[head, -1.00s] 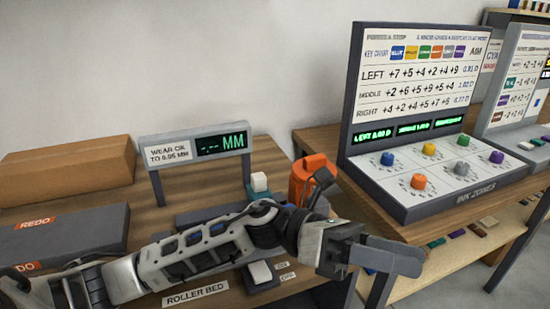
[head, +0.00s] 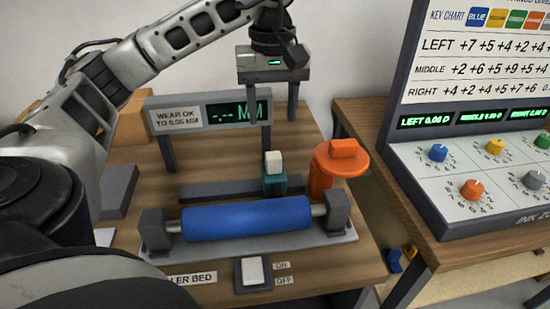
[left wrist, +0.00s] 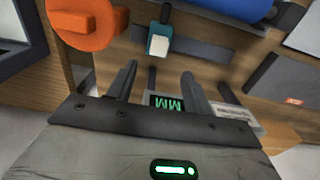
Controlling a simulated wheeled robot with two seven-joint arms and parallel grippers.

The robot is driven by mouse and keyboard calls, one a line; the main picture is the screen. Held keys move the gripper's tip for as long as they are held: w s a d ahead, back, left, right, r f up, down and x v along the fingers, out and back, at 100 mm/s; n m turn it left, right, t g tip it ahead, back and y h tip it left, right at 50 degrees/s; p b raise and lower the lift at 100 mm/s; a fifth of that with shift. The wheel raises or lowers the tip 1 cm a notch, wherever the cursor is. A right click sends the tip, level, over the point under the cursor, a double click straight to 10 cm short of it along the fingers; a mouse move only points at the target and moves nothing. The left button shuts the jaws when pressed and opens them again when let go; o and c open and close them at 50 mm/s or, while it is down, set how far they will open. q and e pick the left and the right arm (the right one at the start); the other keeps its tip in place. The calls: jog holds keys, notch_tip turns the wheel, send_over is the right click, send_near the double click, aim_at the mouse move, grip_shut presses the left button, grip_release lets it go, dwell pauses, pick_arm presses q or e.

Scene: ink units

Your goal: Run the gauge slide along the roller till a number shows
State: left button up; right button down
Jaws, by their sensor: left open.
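The gauge slide (head: 273,180), a teal body with a white block on top, sits on a dark rail (head: 210,190) behind the blue roller (head: 247,218), right of the rail's middle. The gauge display (head: 237,111) shows dashes and MM, no number. My left gripper (head: 268,104) is open and empty, fingers down, above and behind the slide, beside the display. In the left wrist view the slide (left wrist: 159,36) lies beyond the open fingers of the left gripper (left wrist: 158,78), apart from them. My right gripper is not in view.
An orange knob-topped canister (head: 338,168) stands just right of the slide. A white rocker switch (head: 253,271) marked ON and OFF is in front of the roller. The ink console (head: 470,190) stands on another table at right. A cardboard box (head: 133,122) is at back left.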

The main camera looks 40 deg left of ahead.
aim_at(274, 155)
pick_arm(q)
notch_tip(274, 155, down, 11)
jog(key=shift+f, duration=0.2)
grip_shut()
jog(key=shift+w, duration=0.15)
